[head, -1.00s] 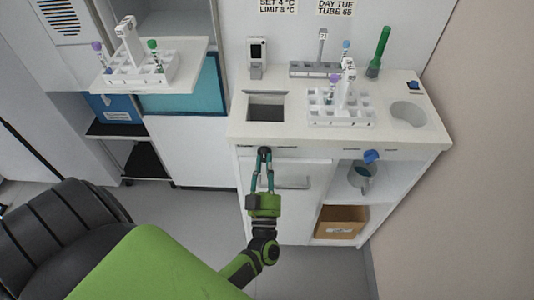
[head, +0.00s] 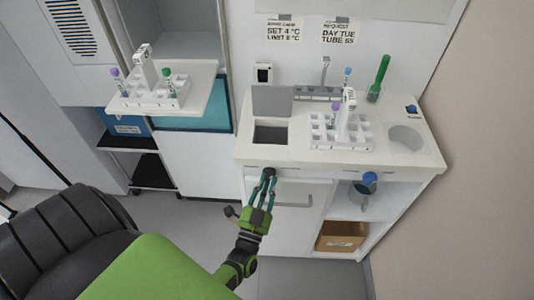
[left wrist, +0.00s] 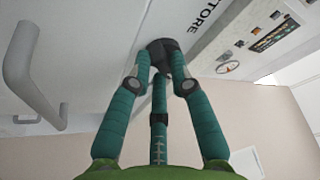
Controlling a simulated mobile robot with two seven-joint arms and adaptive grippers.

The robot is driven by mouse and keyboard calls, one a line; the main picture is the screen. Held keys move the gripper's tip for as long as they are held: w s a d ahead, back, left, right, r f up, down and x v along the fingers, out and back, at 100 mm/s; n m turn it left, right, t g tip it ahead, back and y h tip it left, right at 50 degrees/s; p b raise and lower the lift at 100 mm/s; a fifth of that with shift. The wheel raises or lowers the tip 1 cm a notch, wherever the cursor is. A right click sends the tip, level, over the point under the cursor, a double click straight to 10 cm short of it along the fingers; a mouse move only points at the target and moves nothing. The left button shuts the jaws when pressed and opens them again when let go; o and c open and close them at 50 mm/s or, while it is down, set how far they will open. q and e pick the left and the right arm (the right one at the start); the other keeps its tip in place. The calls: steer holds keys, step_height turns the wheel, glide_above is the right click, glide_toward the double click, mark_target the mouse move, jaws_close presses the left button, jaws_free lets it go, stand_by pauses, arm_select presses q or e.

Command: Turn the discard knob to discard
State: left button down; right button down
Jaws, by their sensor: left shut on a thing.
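The discard knob (head: 269,171) is small and dark, on the front edge of the white counter (head: 215,148). My left gripper (head: 267,181) is shut on it, reaching up from below. In the left wrist view the dark knob (left wrist: 163,46) sits between the teal fingertips of the left gripper (left wrist: 160,62), which partly cover it. The word STORE shows beside it; a discard label cannot be read. Above the knob, a square opening (head: 271,133) in the counter has a grey lid (head: 272,100) standing upright behind it. My right gripper is not in view.
A white tube rack (head: 340,130) stands right of the opening. A second rack (head: 152,92) sits on a shelf at the left. A door handle (head: 296,203) is close to the gripper's right.

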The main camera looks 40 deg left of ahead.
arm_select(q)
steer(key=shift+w+r, duration=0.2)
steer(key=shift+r, duration=0.25)
steer(key=c, duration=1.1)
jaws_free()
steer(key=shift+s+d, duration=0.1)
steer(key=shift+d, duration=0.05)
steer(key=shift+f, duration=0.2)
steer(key=shift+s+f, duration=0.1)
steer(key=shift+s, duration=0.15)
steer(key=v, duration=0.7)
steer(key=shift+s, duration=0.2)
steer(key=shift+f, duration=0.1)
